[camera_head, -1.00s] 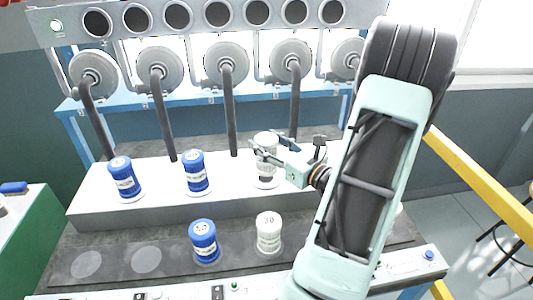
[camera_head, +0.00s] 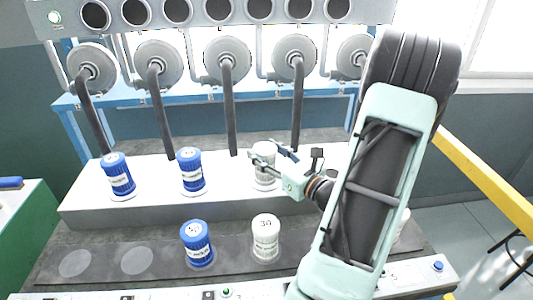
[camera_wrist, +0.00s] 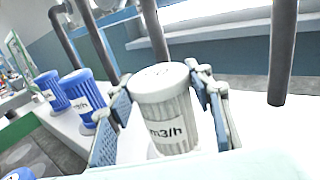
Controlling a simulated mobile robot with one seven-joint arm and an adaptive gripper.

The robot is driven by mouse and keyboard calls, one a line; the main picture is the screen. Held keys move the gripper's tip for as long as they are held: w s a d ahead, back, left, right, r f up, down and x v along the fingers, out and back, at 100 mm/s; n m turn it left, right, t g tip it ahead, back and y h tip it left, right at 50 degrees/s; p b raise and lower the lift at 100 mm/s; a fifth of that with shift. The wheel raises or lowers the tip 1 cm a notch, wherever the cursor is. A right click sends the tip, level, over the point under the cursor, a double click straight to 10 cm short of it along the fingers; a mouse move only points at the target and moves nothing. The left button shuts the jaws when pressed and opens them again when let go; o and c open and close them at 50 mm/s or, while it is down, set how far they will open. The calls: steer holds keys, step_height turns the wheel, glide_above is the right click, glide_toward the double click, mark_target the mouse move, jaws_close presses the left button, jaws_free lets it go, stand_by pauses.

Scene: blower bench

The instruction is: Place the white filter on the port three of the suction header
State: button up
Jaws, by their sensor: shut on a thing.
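The white filter (camera_head: 264,153) is upright between the fingers of my gripper (camera_head: 272,157), at the third position from the left on the pale raised suction header (camera_head: 228,205). In the wrist view the filter (camera_wrist: 166,110) shows a ribbed side and an "m3/h" label, with a finger pad on either side. My gripper (camera_wrist: 163,115) is shut on it. A pale ring shows around its foot in the head view. I cannot tell whether it rests fully on port three.
Two blue filters (camera_head: 118,175) (camera_head: 191,171) stand on the header to the left. Another blue filter (camera_head: 197,243) and a white one marked 30 (camera_head: 265,238) stand on the dark front strip (camera_head: 105,270). Several dark hoses (camera_head: 230,110) hang behind. My arm hides the header's right side.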

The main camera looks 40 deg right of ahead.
steer(key=shift+f, duration=0.2)
steer(key=o, duration=1.3)
steer(key=shift+c, duration=0.2)
steer(key=shift+r, duration=0.2)
steer(key=shift+s, duration=0.25)
steer(key=s, duration=1.1)
steer(key=shift+s+d+b, duration=0.2)
steer(key=shift+s+b, duration=0.05)
steer(key=shift+b, duration=0.05)
steer(key=shift+s, duration=0.1)
